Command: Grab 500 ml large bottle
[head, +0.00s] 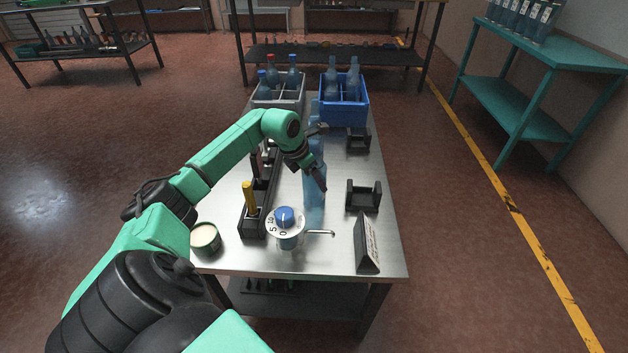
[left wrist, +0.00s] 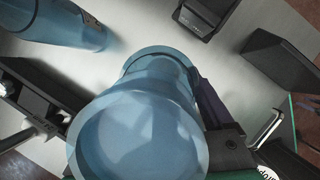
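A large translucent blue bottle (head: 314,203) stands upright on the steel table in the head view. My left gripper (head: 322,158) is at its upper part, with its fingers spread apart on either side. In the left wrist view the bottle (left wrist: 140,125) fills the middle, close to the camera. One dark finger (left wrist: 210,105) lies along its right side; whether it touches I cannot tell. The other finger is hidden there. A second blue bottle (left wrist: 65,25) is at the upper left of the wrist view. My right gripper is not in view.
A dispenser with a blue knob (head: 285,218) and a black sign (head: 367,243) stand in front. A black rack (head: 252,220) is to the left, black holders (head: 363,196) to the right. A grey crate (head: 279,98) and a blue crate (head: 344,105) hold bottles at the back.

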